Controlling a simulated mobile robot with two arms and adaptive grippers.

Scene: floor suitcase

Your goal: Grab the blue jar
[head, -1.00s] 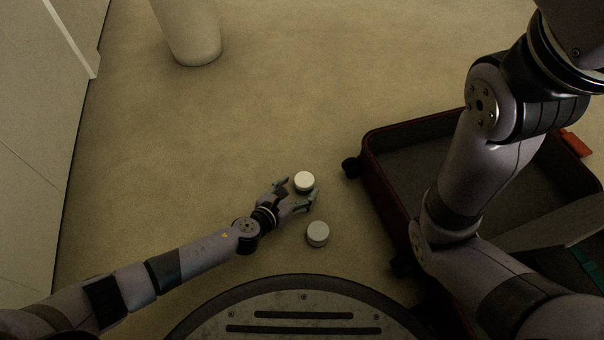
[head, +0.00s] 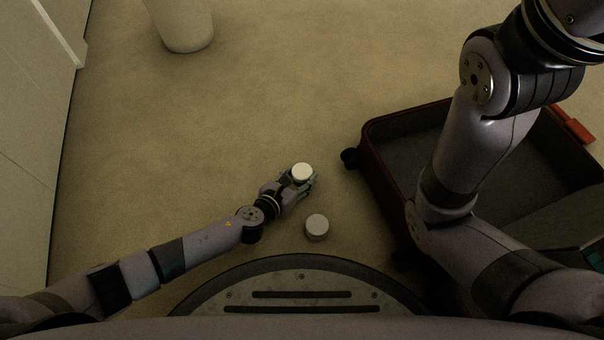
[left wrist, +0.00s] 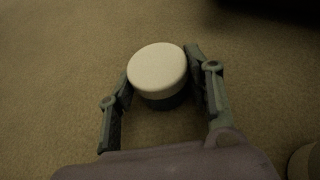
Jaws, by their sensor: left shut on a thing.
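A jar with a round white lid (head: 302,172) stands upright on the carpet in the head view. In the left wrist view the jar (left wrist: 158,72) shows a dark body under its pale lid; its exact colour is hard to tell. My left gripper (head: 303,181) is shut on this jar, with one finger on each side of it; the fingers also show in the left wrist view (left wrist: 160,92). My right gripper is out of view; only my right arm shows at the right.
A second white-lidded jar (head: 317,226) stands closer to my base. An open dark red suitcase (head: 372,188) lies to the right. A pale cylinder (head: 186,28) stands at the back left, and a white cabinet (head: 30,130) lines the left side. Carpet beyond the jars is clear.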

